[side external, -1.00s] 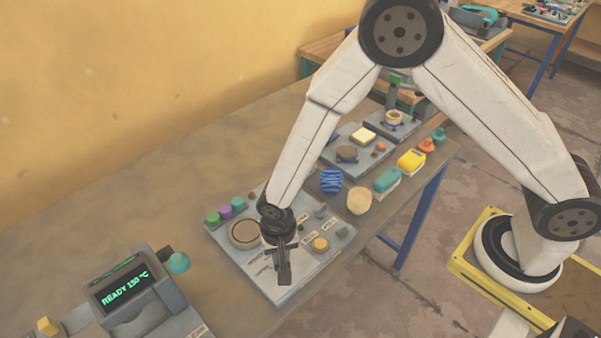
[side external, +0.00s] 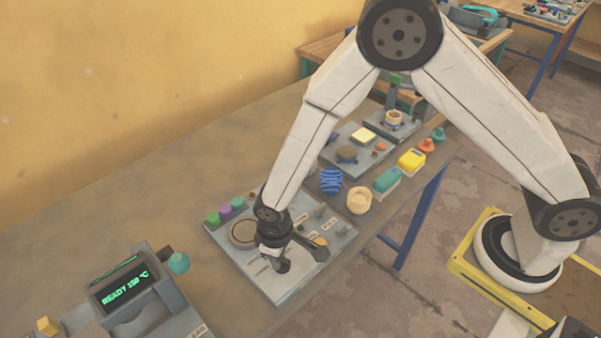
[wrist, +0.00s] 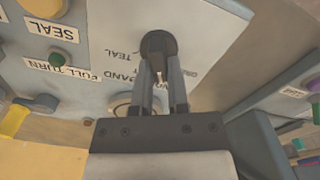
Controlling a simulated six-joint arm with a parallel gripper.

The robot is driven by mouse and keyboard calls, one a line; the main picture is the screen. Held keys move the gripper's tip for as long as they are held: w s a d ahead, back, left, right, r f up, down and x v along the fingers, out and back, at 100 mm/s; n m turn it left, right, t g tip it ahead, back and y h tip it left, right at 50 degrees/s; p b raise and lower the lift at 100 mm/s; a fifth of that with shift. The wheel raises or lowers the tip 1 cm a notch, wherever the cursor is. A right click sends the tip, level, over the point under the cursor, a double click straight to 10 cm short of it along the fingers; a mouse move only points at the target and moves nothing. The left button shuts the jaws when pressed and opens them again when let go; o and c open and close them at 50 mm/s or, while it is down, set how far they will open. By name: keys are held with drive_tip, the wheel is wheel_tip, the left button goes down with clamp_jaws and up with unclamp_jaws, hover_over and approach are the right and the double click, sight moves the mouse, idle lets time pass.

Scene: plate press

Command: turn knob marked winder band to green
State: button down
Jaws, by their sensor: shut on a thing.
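The grey panel (side external: 300,285) lies on the bench, and my gripper (side external: 282,265) reaches down to it. In the wrist view my gripper (wrist: 164,72) is shut on a dark round knob (wrist: 158,42), with a finger on each side. A label partly hidden by the fingers (wrist: 124,80) reads "BAND" beside the knob, upside down. The word "TEAL" (wrist: 122,53) is printed beside the knob. Other printing to the right is too blurred to read. The knob's pointer cannot be made out. In the side view the knob is hidden by the gripper.
Labels "SEAL" (wrist: 50,27) and "FULL TURN" (wrist: 62,70) and a green knob (wrist: 42,103) sit close by on the panel. An orange knob (side external: 320,241) is right of my gripper. A display unit reading "READY 150 °C" (side external: 130,290) stands at left.

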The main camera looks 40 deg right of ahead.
drive_tip(key=n, duration=0.5)
drive_tip(key=shift+s+a+n, duration=0.15)
drive_tip(key=shift+n, duration=0.25)
drive_tip(key=c, duration=0.6)
unclamp_jaws()
drive_tip(key=shift+r, duration=0.15)
drive_tip(key=shift+r, duration=3.8)
